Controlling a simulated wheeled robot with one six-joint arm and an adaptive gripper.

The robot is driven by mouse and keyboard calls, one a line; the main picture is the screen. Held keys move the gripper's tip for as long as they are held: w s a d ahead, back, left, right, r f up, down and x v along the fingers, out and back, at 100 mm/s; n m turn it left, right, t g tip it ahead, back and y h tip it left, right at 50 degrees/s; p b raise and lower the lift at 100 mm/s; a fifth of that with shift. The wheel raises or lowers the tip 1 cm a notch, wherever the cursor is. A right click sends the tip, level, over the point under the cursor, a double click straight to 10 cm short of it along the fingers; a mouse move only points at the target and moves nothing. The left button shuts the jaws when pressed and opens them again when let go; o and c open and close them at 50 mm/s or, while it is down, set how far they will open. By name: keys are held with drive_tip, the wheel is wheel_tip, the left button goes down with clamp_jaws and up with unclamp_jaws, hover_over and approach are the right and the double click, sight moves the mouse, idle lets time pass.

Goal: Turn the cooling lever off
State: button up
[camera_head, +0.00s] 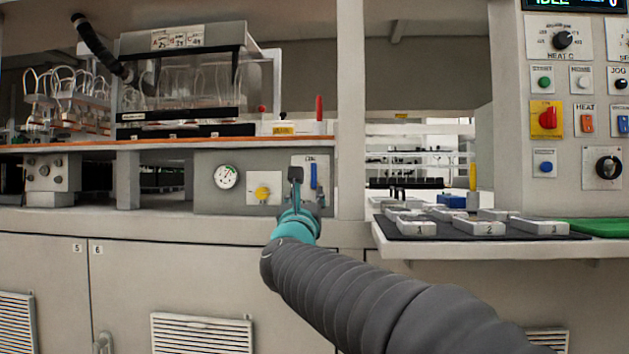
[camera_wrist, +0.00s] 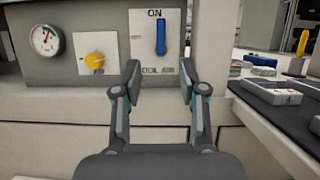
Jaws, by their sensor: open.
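The cooling lever is a blue bar (camera_wrist: 161,36) standing upright on a white plate (camera_wrist: 142,22) marked "ON" at its top; the label below reads only partly. In the head view the blue lever (camera_head: 314,176) shows on the grey panel, just right of my gripper. My gripper (camera_wrist: 157,82) is open and empty. Its two fingers stand apart below the lever in the wrist view, with the lever's lower end between them in the picture. No contact shows. In the head view my gripper (camera_head: 295,178) hides the left part of the plate.
Left of the lever are a yellow knob (camera_wrist: 95,61) and a round gauge (camera_wrist: 46,40). To the right, a shelf carries a dark mat (camera_head: 400,229) with several numbered grey blocks. A post (camera_head: 351,120) stands right of the panel. Cabinet doors are below.

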sight(313, 171)
drive_tip(key=shift+m, duration=0.3)
drive_tip(key=p+x, duration=0.1)
drive_tip(key=x, duration=1.3)
drive_tip(key=shift+s+p, duration=0.1)
drive_tip(key=shift+p, duration=0.3)
drive_tip(key=shift+c, duration=0.3)
clamp_jaws()
